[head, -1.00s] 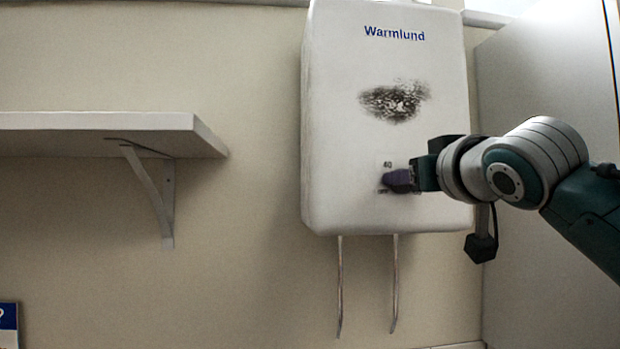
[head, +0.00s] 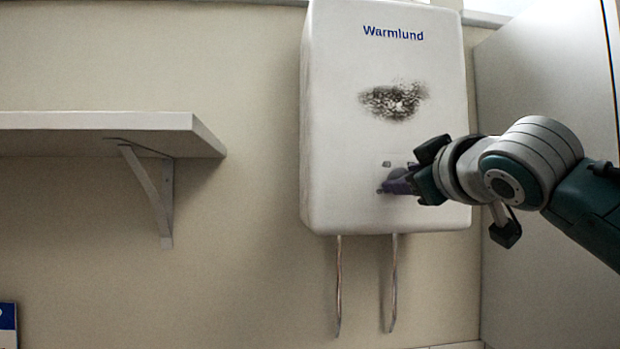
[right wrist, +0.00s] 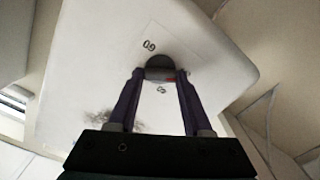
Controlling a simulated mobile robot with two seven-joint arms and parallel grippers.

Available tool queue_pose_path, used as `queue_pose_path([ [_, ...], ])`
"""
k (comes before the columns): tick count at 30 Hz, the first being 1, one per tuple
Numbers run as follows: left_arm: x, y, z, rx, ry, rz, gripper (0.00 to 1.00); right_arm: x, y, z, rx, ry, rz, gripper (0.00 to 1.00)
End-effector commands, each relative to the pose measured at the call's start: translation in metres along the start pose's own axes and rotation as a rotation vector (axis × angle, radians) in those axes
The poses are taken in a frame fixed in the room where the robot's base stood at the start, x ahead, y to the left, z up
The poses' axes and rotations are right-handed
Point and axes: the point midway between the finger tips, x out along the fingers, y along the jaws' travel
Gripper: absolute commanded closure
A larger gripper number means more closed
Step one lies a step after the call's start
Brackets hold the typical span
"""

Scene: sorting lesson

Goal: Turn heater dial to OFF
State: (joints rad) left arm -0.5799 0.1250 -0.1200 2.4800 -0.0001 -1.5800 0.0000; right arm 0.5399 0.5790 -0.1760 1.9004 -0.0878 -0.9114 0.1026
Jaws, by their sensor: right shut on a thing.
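The white heater (head: 335,150) marked "Warmlund" hangs on the wall, with a dark sooty patch on its front. My right gripper (head: 390,185) is at the lower front of the heater, its purple fingers tilted in the head view. The right wrist view shows the two fingers (right wrist: 159,76) shut on the dark round dial (right wrist: 159,61), one on each side. A small reddish mark shows at the dial's edge. Printed numbers stand around the dial, but the OFF mark cannot be read. In the head view the gripper mostly hides the dial. My left gripper is not in view.
A white shelf (head: 90,122) on a bracket (head: 150,195) is on the wall at left. Two pipes (head: 338,290) come down from the heater. A tall pale panel (head: 550,80) stands close on the right. The wall between shelf and heater is clear.

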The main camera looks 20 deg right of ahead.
Motion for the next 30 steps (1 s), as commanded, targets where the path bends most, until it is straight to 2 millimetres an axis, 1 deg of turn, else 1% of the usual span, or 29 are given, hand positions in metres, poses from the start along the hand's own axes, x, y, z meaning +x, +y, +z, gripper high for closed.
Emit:
queue_pose_path([
  [8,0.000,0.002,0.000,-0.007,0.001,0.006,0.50,0.000,0.000,-0.001,-0.004,0.002,0.001,1.00],
  [9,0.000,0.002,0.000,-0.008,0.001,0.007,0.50,0.000,0.000,-0.001,-0.004,0.002,0.001,0.48],
  [16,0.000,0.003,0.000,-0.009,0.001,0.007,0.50,0.000,0.000,0.000,-0.002,0.001,0.000,0.22],
  [25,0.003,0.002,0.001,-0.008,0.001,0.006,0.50,-0.002,-0.001,0.001,-0.001,0.001,0.000,0.22],
  [28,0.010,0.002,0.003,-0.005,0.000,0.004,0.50,-0.009,-0.001,0.002,0.000,0.003,0.001,0.22],
  [30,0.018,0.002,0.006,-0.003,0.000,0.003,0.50,-0.018,-0.002,0.004,-0.002,0.004,0.002,0.22],
])
